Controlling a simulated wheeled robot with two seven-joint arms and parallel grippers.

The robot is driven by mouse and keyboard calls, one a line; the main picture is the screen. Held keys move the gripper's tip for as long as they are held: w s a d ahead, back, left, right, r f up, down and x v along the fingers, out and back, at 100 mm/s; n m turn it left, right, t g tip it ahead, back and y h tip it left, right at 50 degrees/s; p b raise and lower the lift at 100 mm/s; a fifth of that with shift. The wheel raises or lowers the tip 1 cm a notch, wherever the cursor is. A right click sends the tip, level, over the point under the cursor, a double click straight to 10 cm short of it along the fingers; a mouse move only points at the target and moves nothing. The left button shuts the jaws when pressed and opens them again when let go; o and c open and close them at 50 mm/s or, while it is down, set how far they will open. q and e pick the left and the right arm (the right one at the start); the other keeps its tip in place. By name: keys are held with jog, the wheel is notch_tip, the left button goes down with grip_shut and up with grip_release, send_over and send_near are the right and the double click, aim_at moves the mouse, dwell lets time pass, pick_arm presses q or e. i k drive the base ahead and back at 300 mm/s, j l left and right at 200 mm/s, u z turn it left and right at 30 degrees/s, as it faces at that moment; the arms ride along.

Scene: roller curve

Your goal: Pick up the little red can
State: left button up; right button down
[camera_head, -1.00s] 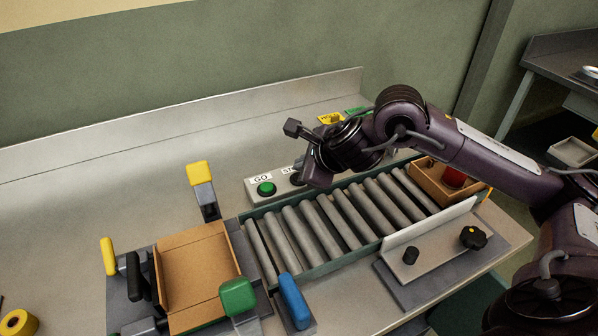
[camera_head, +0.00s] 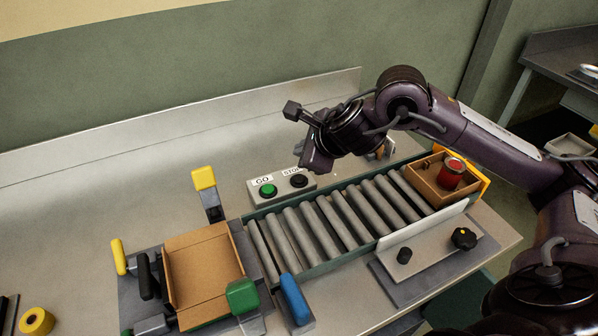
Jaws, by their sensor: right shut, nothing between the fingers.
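The little red can (camera_head: 450,174) stands upright in a small open cardboard box (camera_head: 427,187) at the right end of the roller conveyor (camera_head: 344,219). My right gripper (camera_head: 309,140) is shut and empty. It is above and behind the conveyor, near the button box, well to the left of the can. My right forearm comes in from the right and passes behind and above the can's box without covering the can. My left gripper is not in view.
A button box (camera_head: 280,188) with green and black buttons stands behind the conveyor. A second, empty cardboard box (camera_head: 203,274) sits at the left end, among clamps with yellow, black, green and blue handles. A pale guide plate (camera_head: 426,241) with black knobs lines the front. The table's left back is clear.

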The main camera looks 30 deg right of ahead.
aim_at(453, 169)
jog(key=k+l, duration=0.1)
jog(key=k, duration=0.4)
jog(key=k+l, duration=0.1)
jog(key=k, duration=0.4)
jog(key=k+l, duration=0.15)
jog(key=k, duration=0.35)
